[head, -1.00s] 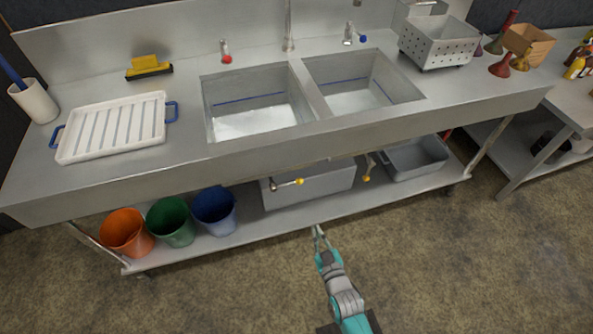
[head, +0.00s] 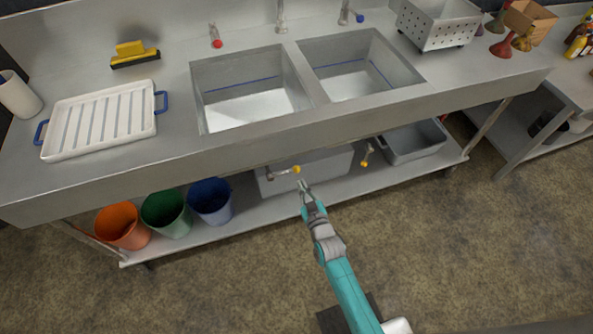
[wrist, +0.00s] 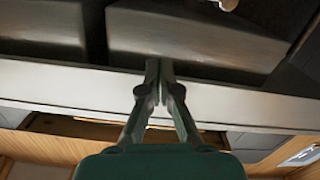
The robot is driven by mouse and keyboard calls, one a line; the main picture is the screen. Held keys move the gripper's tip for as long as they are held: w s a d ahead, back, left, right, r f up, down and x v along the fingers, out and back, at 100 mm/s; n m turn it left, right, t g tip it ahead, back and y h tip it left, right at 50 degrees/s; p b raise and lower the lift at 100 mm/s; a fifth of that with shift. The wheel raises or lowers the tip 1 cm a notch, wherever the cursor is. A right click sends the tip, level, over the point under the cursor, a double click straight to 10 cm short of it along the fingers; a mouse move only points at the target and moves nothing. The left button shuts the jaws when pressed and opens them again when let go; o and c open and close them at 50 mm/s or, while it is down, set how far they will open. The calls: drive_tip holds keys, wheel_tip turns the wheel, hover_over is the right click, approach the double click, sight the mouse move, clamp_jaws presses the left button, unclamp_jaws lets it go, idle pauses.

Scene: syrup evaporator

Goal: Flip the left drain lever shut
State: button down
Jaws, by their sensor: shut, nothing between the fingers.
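The left drain lever (head: 282,172) sits under the left sink basin in the head view. In the wrist view, the closed fingertips (wrist: 160,68) point toward the underside of the sink. A small pale rounded part at the top edge of that view is cut off, and I cannot tell what it is.
The right drain lever (head: 367,154) hangs steeply to the right. The counter's front edge (head: 270,157) runs above my gripper. A grey bin (head: 412,143) and orange, green and blue buckets (head: 211,203) stand on the lower shelf (head: 262,213).

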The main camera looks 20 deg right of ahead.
hover_over(297, 171)
drive_tip(key=s+a, duration=0.1)
drive_tip(key=s, duration=0.1)
drive_tip(key=f, duration=0.2)
drive_tip(key=shift+w+d+f, duration=0.1)
drive_tip(key=shift+w+f, duration=0.1)
drive_tip(key=shift+f, duration=0.1)
drive_tip(key=shift+w+d+f, duration=0.1)
drive_tip(key=shift+w+f, duration=0.05)
drive_tip(key=shift+f, duration=0.65)
drive_tip(key=shift+f, duration=0.15)
